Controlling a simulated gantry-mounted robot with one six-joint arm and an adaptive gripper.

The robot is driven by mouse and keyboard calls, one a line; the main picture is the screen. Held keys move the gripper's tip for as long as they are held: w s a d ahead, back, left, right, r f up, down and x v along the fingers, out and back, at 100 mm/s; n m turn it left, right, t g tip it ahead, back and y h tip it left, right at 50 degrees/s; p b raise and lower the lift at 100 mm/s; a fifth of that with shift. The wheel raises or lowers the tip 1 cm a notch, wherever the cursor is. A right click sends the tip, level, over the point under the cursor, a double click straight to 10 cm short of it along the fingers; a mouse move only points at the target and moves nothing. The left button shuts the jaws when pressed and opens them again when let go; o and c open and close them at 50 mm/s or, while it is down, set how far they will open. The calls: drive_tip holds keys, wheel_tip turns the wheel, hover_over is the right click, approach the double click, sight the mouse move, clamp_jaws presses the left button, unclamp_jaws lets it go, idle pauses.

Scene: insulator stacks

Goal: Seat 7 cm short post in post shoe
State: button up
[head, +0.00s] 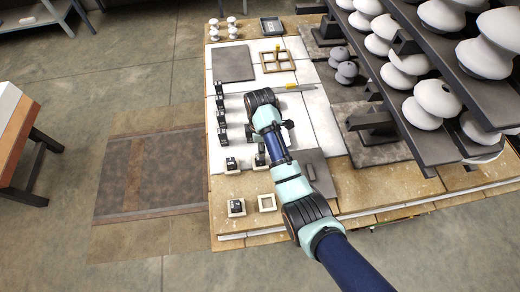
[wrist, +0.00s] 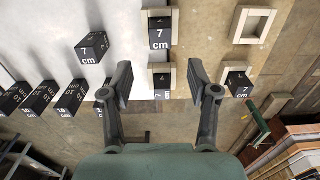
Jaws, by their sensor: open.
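My gripper (wrist: 160,82) is open, its two fingers wide apart and holding nothing. One dark post marked 7 cm (wrist: 92,47) is outside any shoe, on the white surface left of the fingers. Dark posts sit in three pale square shoes: one marked 7 cm (wrist: 160,33) ahead of the fingers, one (wrist: 161,80) seen between them, and one marked 7 cm (wrist: 239,84) to the right. The fourth post shoe (wrist: 252,25) is empty; it also shows in the head view (head: 267,202). In the head view my arm hides part of the work area.
A row of dark posts (head: 221,112), some marked 10 cm (wrist: 38,96), lines the table's left side. A rack with white insulators (head: 408,70) overhangs the right. A wooden grid (head: 277,61) and grey plate (head: 233,64) lie farther back. Bare board surrounds the empty shoe.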

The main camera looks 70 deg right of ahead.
wheel_tip(320, 180, up, 2)
drive_tip(key=shift+r, duration=0.1)
idle(0.4)
drive_tip(key=w+a+r+m+t+h, duration=0.1)
drive_tip(key=w+a+r+t, duration=0.25)
drive_tip(key=w+a, duration=0.5)
drive_tip(key=w+a+r+m+t+h, duration=0.1)
drive_tip(key=w+a+r+m+t, duration=0.25)
drive_tip(key=a, duration=0.85)
drive_tip(key=s+a+r+t+y, duration=0.1)
drive_tip(key=a+r+t, duration=0.2)
drive_tip(key=a+r, duration=0.4)
drive_tip(key=s+a+r+m+t+y, duration=0.1)
drive_tip(key=s+a+r+t, duration=0.1)
drive_tip(key=a+r, duration=0.5)
drive_tip(key=a, duration=0.5)
drive_tip(key=shift+a+t, duration=0.3)
drive_tip(key=shift+t, duration=0.1)
drive_tip(key=shift+s+m, duration=0.1)
drive_tip(key=shift+m, duration=0.15)
